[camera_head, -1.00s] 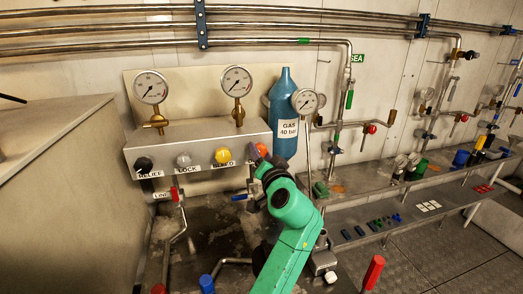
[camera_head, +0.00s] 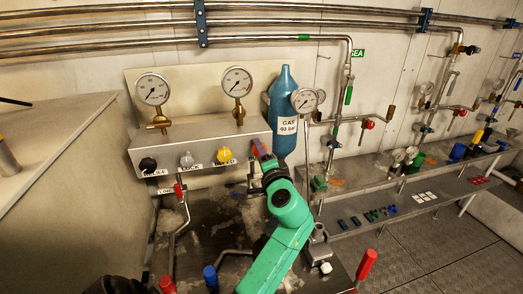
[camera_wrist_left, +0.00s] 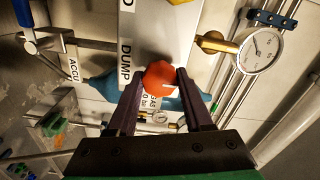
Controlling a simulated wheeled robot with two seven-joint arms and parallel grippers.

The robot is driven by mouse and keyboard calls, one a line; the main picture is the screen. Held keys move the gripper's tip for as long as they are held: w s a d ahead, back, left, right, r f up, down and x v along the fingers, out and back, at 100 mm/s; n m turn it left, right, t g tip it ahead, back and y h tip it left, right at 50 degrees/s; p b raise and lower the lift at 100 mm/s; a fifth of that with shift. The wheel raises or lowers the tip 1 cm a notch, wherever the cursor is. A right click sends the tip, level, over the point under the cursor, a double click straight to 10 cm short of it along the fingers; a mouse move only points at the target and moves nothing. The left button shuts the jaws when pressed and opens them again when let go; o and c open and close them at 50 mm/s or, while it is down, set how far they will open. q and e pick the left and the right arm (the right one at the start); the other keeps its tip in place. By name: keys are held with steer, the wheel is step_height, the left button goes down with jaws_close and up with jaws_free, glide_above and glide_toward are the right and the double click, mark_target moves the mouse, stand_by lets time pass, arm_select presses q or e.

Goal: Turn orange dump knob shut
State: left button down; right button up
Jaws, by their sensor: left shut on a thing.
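The orange dump knob (camera_wrist_left: 160,77) shows in the wrist view beside the DUMP label (camera_wrist_left: 125,58) on the grey panel. A short pale mark shows on its face. The two dark fingers of my left gripper (camera_wrist_left: 159,90) stand on either side of the knob, shut on it. In the head view my left gripper (camera_head: 262,153) is at the right end of the grey panel box (camera_head: 200,140). The knob is mostly hidden there by the gripper. My right gripper is not in view.
Black (camera_head: 148,165), white (camera_head: 187,159) and yellow (camera_head: 224,154) knobs line the panel front. Gauges (camera_head: 237,82) stand above it. A blue gas bottle (camera_head: 283,105) is just right of my gripper. Below are pipes and a red-handled valve (camera_head: 179,191).

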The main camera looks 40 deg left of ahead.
arm_select(q)
steer(key=shift+a+r, duration=0.1)
steer(key=shift+r, duration=0.2)
steer(key=shift+c, duration=2.4)
jaws_free()
steer(key=shift+o, duration=0.9)
steer(key=shift+a+f, duration=0.1)
steer(key=shift+a, duration=0.05)
steer(key=shift+a+f, duration=0.15)
steer(key=shift+f, duration=0.05)
steer(key=b+v, duration=0.2)
steer(key=v, duration=1.2)
steer(key=shift+d, duration=0.25)
steer(key=shift+s, duration=0.1)
